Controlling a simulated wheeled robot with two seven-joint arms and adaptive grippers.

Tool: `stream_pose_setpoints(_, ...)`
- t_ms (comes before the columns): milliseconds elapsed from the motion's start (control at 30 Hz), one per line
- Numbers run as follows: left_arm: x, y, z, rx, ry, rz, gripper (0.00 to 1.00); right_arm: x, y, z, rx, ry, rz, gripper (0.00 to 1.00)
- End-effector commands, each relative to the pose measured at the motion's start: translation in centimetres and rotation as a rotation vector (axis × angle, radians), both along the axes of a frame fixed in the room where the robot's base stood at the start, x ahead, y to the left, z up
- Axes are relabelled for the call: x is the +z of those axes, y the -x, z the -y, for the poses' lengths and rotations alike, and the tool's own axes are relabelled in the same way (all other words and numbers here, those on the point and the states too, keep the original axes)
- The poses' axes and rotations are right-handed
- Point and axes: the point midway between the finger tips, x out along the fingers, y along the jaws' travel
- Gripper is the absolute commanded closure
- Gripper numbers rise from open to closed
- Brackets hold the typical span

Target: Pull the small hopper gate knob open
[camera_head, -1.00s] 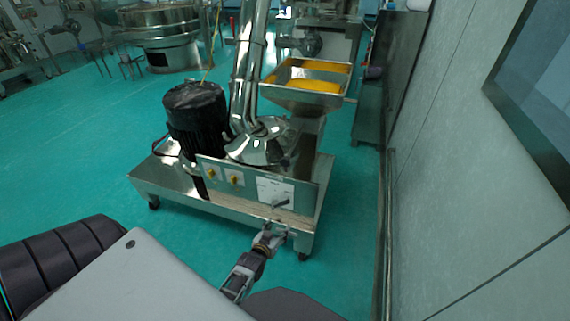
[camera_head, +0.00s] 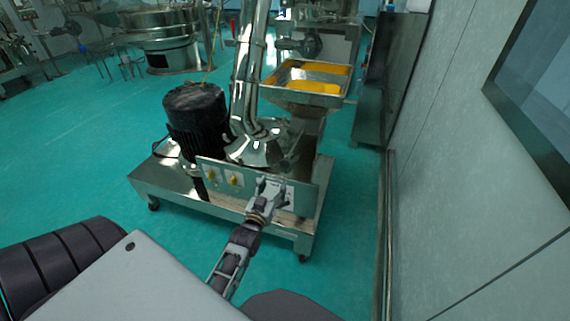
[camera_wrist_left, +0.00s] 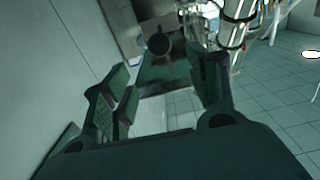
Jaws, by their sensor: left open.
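The small hopper gate knob shows in the left wrist view as a dark round knob (camera_wrist_left: 158,44), ahead of my open fingers and apart from them. In the head view, a small dark part (camera_head: 286,163) beside the metal cone may be this knob; it is too small to be sure. My left gripper (camera_head: 272,184) is open and empty in front of the machine's front panel, below that part. It also shows in the left wrist view (camera_wrist_left: 162,88) with its fingers spread. My right gripper is not in view.
A wall (camera_head: 450,170) runs along the right. Green floor (camera_head: 75,150) is clear at left.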

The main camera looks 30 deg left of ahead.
Motion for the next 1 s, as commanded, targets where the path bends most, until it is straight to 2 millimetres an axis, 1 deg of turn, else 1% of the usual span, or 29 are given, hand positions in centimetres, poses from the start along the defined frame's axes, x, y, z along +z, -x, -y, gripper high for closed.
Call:
stream_pose_setpoints(233,0.0,-0.8,-0.2,0.0,0.0,0.0,0.41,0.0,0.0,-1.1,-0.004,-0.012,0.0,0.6)
stream_pose_setpoints(467,0.1,-2.4,-0.6,0.0,0.0,0.001,0.41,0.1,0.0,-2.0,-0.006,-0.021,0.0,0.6)
stream_pose_setpoints(667,0.0,-3.9,-0.9,0.0,0.0,0.0,0.41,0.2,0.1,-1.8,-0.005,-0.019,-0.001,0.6)
stream_pose_setpoints(1000,0.0,-6.5,-1.6,-0.001,0.0,0.001,0.41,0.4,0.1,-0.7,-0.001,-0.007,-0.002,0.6)
